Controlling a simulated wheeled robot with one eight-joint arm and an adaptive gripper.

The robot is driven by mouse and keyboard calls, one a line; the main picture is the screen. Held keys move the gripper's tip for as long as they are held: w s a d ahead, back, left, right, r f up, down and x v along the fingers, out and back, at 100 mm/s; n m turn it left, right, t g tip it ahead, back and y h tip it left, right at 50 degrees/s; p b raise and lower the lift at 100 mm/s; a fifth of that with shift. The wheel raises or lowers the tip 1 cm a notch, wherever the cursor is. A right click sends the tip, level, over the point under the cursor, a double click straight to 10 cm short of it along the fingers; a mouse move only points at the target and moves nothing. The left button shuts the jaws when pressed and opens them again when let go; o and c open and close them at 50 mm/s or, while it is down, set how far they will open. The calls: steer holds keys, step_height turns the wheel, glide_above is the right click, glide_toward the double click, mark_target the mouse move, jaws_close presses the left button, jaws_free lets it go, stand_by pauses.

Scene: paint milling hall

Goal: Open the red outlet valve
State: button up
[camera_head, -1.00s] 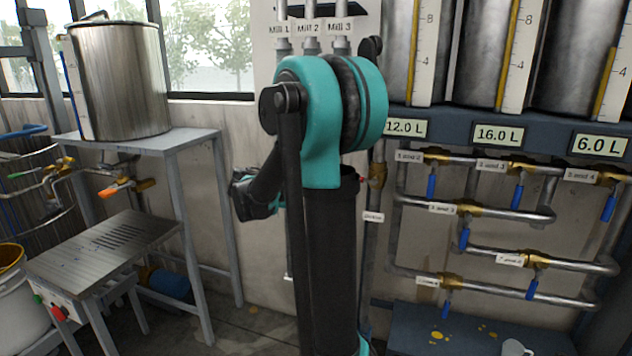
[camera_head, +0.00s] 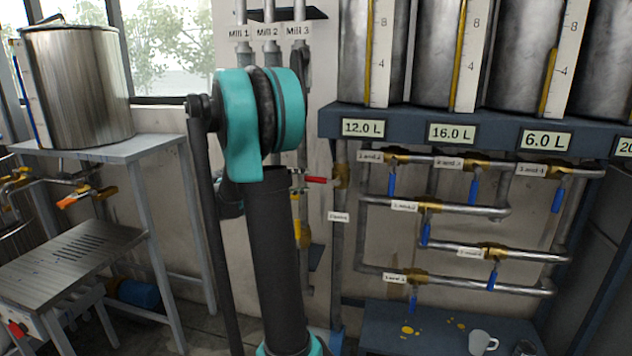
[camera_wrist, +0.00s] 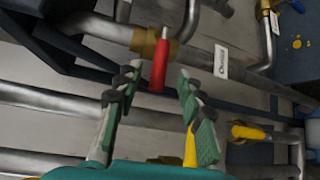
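The red valve handle (camera_head: 316,180) sticks out left from a brass valve body (camera_head: 342,177) on a vertical pipe, lying across that pipe. In the wrist view the red handle (camera_wrist: 158,72) hangs from the brass body (camera_wrist: 150,42), also across the pipe. A white tag (camera_wrist: 222,62) is on the pipe beside it. My gripper (camera_wrist: 160,82) is open, and the handle's lower part appears between its two fingertips. I cannot tell how deep it sits; no contact shows. In the head view my gripper is mostly hidden behind my arm.
A yellow-handled valve (camera_wrist: 250,132) lies close to my right finger in the wrist view. Pipes with several blue-handled valves (camera_head: 425,232) fill the right wall. A metal table with a steel pot (camera_head: 78,85) stands left. A mug (camera_head: 482,342) is at lower right.

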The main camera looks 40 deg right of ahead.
mark_target(312, 180)
steer(key=d, duration=0.3)
steer(key=d+f, duration=0.1)
steer(key=d, duration=0.1)
steer(key=shift+s+d, duration=0.3)
steer(key=shift+d, duration=0.05)
steer(key=shift+r, duration=0.1)
jaws_close()
